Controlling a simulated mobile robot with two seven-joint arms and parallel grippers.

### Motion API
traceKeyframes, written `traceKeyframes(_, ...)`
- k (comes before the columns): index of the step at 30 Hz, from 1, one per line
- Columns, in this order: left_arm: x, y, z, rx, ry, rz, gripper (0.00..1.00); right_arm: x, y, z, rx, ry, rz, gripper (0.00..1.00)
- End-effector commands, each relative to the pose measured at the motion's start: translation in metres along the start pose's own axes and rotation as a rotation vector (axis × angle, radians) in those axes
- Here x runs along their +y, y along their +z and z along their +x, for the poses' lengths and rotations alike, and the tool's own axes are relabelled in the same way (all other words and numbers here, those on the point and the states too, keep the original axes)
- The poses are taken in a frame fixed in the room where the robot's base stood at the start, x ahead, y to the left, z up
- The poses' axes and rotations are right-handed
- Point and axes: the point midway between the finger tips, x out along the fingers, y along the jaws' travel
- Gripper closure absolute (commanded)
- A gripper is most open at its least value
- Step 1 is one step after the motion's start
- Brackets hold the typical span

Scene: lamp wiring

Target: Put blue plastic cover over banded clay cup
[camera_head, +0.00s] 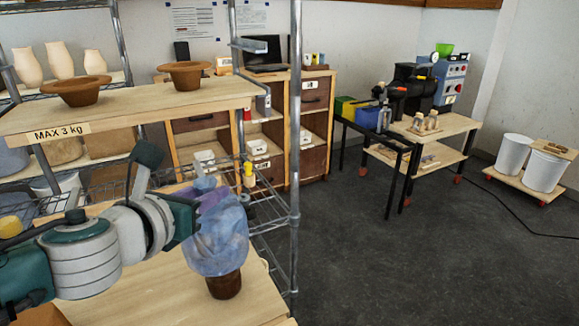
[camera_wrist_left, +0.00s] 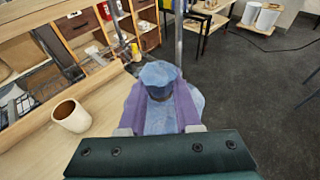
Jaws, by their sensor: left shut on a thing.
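The blue plastic cover (camera_head: 218,245) is a crumpled, translucent blue bag shape in the head view. My left gripper (camera_head: 212,198), with purplish fingers, is shut on its top. A brown cup (camera_head: 225,286) stands on the wooden board below, with only its lower part showing under the cover. Its upper part and any bands are hidden, so I cannot tell how far down the cover sits. The left wrist view shows the cover (camera_wrist_left: 160,118) between the fingers of the left gripper (camera_wrist_left: 160,90). My right gripper is in neither view.
A pale cup (camera_wrist_left: 70,118) with a brown inside stands left of the cover in the left wrist view. A shelf board (camera_head: 130,112) with two brown bowls lies above the arm. A metal rack post (camera_head: 295,150) rises right of the cover.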

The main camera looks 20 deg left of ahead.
Motion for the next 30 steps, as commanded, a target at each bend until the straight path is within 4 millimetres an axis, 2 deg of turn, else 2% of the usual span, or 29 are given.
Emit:
traceKeyframes(1, 0.000, -0.009, 0.003, 0.000, 0.000, 0.000, 1.00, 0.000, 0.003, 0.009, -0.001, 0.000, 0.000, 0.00)
traceKeyframes(21, -0.001, -0.065, 0.021, -0.001, -0.001, 0.001, 1.00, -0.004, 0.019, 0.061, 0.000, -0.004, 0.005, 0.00)
traceKeyframes(30, -0.001, -0.084, 0.027, -0.001, -0.001, 0.000, 1.00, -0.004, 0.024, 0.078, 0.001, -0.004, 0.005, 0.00)
